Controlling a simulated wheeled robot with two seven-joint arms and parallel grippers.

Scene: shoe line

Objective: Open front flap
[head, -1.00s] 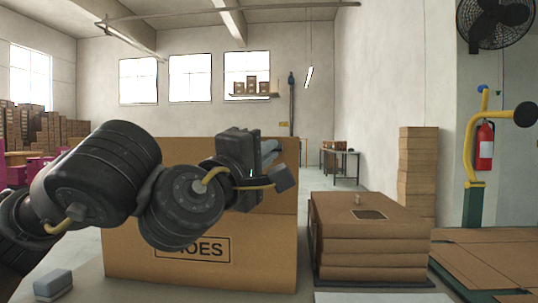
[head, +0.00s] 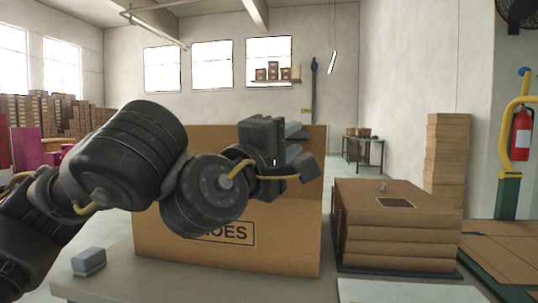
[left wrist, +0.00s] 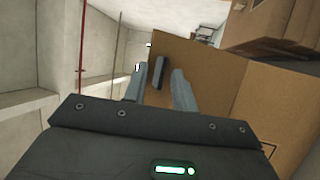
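A large brown carton marked "SHOES" (head: 290,255) stands on the grey table in the head view. Its upper band, above a crease, looks like a raised flap (head: 314,190); my arm hides much of it. My left gripper (head: 298,141) is in front of the carton's upper right part, fingers apart. In the left wrist view, the fingers (left wrist: 158,88) are open over a brown cardboard panel (left wrist: 205,65). A dark narrow bar or slot (left wrist: 158,72) shows between them; I cannot tell which it is. Whether the fingers touch the cardboard is unclear. My right gripper is out of view.
A stack of flat brown boxes (head: 398,240) stands just right of the carton. A small grey block (head: 89,261) lies on the table (head: 180,285) at front left. A white sheet (head: 410,291) lies at front right. Flat cardboard (head: 502,250) lies at far right.

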